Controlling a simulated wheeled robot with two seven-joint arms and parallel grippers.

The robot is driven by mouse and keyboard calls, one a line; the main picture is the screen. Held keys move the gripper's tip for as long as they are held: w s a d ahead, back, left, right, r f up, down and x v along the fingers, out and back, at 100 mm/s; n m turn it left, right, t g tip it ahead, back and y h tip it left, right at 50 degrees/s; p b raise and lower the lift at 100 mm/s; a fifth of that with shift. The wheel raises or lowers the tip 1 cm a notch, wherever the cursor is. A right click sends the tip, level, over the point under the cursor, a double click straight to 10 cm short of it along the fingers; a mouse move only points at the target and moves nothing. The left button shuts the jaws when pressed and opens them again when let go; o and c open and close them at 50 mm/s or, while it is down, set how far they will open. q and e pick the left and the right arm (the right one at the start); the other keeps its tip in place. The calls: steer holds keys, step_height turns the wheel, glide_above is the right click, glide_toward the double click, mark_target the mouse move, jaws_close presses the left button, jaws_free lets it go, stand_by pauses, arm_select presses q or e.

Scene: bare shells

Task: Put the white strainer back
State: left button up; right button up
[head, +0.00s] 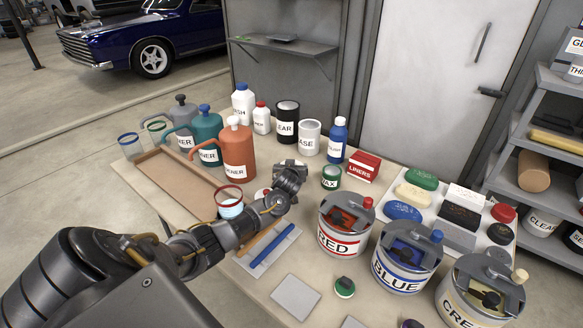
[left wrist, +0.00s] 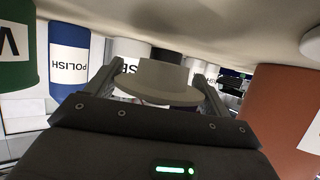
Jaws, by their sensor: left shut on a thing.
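My left gripper (head: 290,165) is over the table in front of the white can and the black can, beside the orange thinner jug. In the left wrist view its fingers (left wrist: 158,85) are shut on a pale, rounded thing, which looks like the white strainer (left wrist: 158,82). The head view mostly hides it behind the gripper. Other strainers or cups show rims of blue (head: 128,145), green (head: 155,129) and red (head: 229,203). The red-rimmed one stands beside my left forearm. My right gripper is not in view.
The orange jug (head: 236,155) is close on the left. The white can (head: 309,138), black can (head: 287,122) and blue polish bottle (head: 338,140) stand behind. A green wax tin (head: 331,177) and red paint can (head: 345,225) are to the right. An empty brown tray (head: 165,185) lies left.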

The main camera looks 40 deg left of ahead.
arm_select(q)
steer(key=shift+f, duration=0.1)
steer(key=shift+f, duration=0.15)
steer(key=shift+s+d+f+b, duration=0.15)
steer(key=shift+f+b, duration=0.15)
steer(key=shift+f, duration=0.05)
steer(key=o, duration=0.6)
steer(key=shift+f, duration=0.1)
steer(key=o, duration=0.4)
steer(key=shift+s+d+f, duration=0.1)
steer(key=shift+f, duration=0.05)
steer(key=shift+c, duration=0.2)
steer(key=shift+r, duration=0.2)
steer(key=p+v, duration=0.1)
steer(key=v, duration=0.4)
steer(key=r+p+v, duration=0.1)
steer(key=v, duration=0.4)
steer(key=shift+r, duration=0.35)
steer(key=shift+s+d+r, duration=0.25)
steer(key=shift+s+d, duration=0.05)
steer(key=shift+s, duration=0.2)
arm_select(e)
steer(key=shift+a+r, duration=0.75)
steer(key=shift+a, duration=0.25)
